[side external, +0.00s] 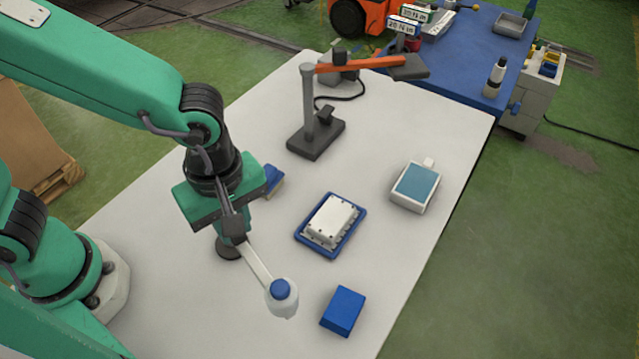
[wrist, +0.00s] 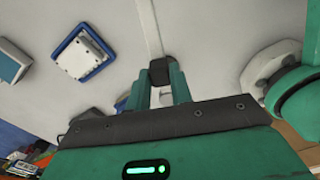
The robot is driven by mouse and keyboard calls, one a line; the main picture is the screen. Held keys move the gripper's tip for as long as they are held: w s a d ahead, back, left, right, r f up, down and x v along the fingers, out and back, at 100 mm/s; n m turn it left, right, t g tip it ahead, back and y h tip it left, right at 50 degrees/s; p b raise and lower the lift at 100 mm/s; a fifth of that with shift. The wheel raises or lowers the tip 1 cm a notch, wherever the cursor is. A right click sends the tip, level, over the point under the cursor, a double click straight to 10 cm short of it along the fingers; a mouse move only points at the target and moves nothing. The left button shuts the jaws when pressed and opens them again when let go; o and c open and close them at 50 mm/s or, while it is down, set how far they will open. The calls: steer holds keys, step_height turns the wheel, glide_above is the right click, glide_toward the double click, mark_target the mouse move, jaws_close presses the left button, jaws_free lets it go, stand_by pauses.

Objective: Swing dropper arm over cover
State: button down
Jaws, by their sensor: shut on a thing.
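The dropper arm is a pale bar (side external: 258,262) running from a dark block (side external: 234,226) to a white round head with a blue cap (side external: 280,290), near the table's front. My gripper (side external: 233,220) is shut on the dark block; in the wrist view its fingers (wrist: 160,85) clasp that block, with the bar (wrist: 151,30) running beyond it. A white cover (side external: 332,219) lies on a blue tray (side external: 302,242), up and right of the head. The head is apart from the cover, not above it. A round dark base (side external: 229,247) shows partly below my gripper.
A blue block (side external: 343,310) lies right of the head. A white box with a teal top (side external: 415,186) is at right. A post stand (side external: 309,110) with an orange arm (side external: 362,64) stands behind. A blue-and-tan item (side external: 272,180) sits beside my gripper. Bare table surrounds the tray.

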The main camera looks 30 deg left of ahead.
steer(key=w+a+n, duration=0.1)
steer(key=w+n, duration=0.5)
steer(key=n, duration=0.6)
steer(key=shift+w+r, duration=0.1)
stand_by(0.4)
steer(key=c, duration=1.2)
jaws_free()
steer(key=shift+c, duration=0.2)
step_height(320, 180, up, 8)
